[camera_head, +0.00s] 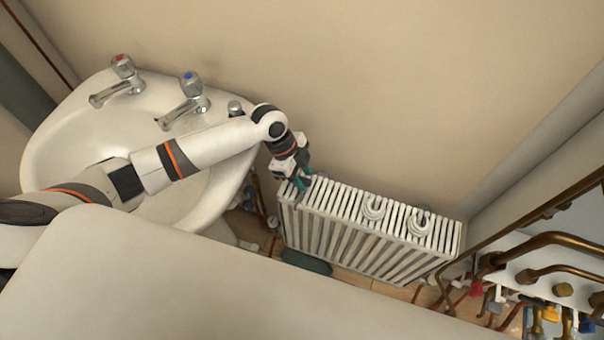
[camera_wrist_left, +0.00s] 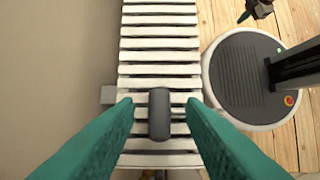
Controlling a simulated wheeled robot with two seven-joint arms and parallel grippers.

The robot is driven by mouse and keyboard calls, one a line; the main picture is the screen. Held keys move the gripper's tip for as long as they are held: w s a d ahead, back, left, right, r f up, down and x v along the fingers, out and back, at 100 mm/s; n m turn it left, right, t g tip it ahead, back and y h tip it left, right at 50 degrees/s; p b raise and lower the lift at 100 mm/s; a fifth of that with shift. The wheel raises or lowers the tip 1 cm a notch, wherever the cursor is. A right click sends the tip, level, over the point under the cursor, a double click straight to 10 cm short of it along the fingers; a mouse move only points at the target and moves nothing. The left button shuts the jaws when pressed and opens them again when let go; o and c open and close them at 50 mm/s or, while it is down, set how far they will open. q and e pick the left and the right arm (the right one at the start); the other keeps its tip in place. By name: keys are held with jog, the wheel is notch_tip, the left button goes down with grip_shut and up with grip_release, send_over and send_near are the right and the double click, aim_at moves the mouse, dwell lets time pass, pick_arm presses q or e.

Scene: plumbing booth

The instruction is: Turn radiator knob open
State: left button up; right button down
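The white radiator (camera_head: 345,225) stands against the wall right of the sink; its slats also fill the middle of the left wrist view (camera_wrist_left: 160,55). A dark grey rounded knob (camera_wrist_left: 159,114) shows in the left wrist view, over the slats near the radiator's end. My left gripper (camera_head: 302,184) is above the radiator's left end. In the left wrist view its two teal fingers (camera_wrist_left: 160,125) are apart, one on each side of the knob, with gaps visible. What seems to be my right gripper (camera_wrist_left: 255,10) shows small at the top right; its fingers are unclear.
A white sink (camera_head: 85,135) with two taps is at the left. Two white hooks (camera_head: 374,207) sit on the radiator's top. Copper pipes (camera_head: 550,250) and clutter are at the right. The wall (camera_head: 400,90) is close behind the radiator.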

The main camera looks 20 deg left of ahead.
pick_arm(q)
jog(key=shift+f, duration=0.15)
grip_shut()
jog(key=shift+n+p, duration=0.3)
jog(key=shift+p, duration=0.25)
jog(key=n+t+p, duration=0.1)
jog(key=n+p, duration=0.2)
jog(key=p, duration=0.1)
jog(key=n+t+y+p, duration=0.1)
jog(key=n+p, duration=0.3)
jog(key=n+t+y+p, duration=0.1)
jog(key=n+p, duration=0.3)
jog(key=p, duration=0.1)
jog(key=shift+s+d+r+t, duration=0.25)
jog(key=shift+s+r+t, duration=0.05)
jog(key=shift+t, duration=0.1)
jog(key=shift+f+n+y+p, duration=0.1)
jog(key=shift+n+y+p, duration=0.3)
jog(key=shift+n+p, duration=0.75)
jog(key=shift+f+n+t+y+p, duration=0.1)
jog(key=shift+n+t+y+p, duration=0.4)
jog(key=shift+n, duration=0.75)
